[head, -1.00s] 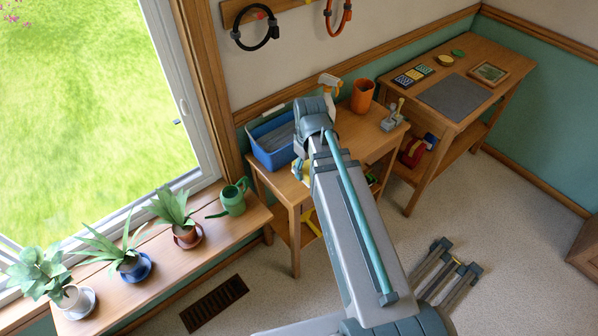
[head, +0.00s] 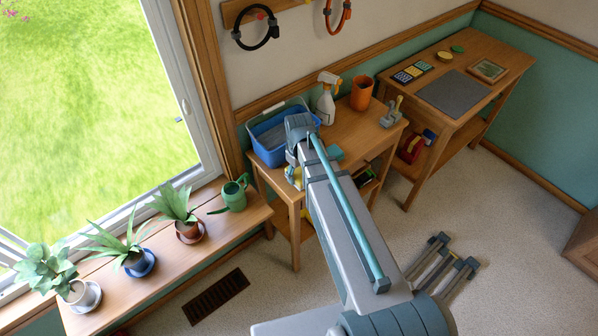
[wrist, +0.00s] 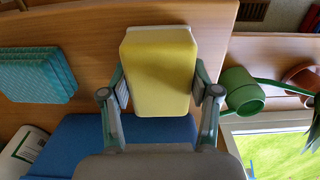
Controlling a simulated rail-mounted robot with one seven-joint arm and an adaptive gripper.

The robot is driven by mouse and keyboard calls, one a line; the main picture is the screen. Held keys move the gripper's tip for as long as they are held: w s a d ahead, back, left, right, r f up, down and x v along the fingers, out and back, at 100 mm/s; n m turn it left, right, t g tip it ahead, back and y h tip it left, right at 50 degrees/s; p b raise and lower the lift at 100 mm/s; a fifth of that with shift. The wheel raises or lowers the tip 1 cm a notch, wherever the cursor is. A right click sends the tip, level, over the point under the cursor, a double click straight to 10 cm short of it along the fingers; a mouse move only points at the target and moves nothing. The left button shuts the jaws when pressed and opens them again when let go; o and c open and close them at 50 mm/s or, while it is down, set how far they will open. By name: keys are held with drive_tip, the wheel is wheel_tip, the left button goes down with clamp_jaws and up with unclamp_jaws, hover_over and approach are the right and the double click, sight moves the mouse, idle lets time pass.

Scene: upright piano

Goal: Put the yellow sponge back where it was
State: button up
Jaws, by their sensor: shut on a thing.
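The yellow sponge (wrist: 160,70) is between the two fingers of my gripper (wrist: 160,88) in the wrist view, with the wooden table (wrist: 95,40) behind it. My gripper is shut on its sides. A thin pale edge shows along the sponge's far end. I cannot tell whether the sponge touches the table. In the head view my arm hides most of the gripper; a bit of yellow (head: 291,172) shows near the table's left front, in front of the blue bin (head: 264,154). The bin also shows below the sponge in the wrist view (wrist: 70,140).
A teal ribbed stack (wrist: 35,75) lies on the table, left of the sponge in the wrist view. A spray bottle (head: 326,105) and an orange cup (head: 362,93) stand at the table's back. A green watering can (head: 234,193) stands on the window bench.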

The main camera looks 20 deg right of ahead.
sight(299, 172)
drive_tip(key=o, duration=1)
drive_tip(key=shift+r, duration=0.1)
wheel_tip(299, 172, up, 12)
drive_tip(key=b, duration=0.2)
idle(0.6)
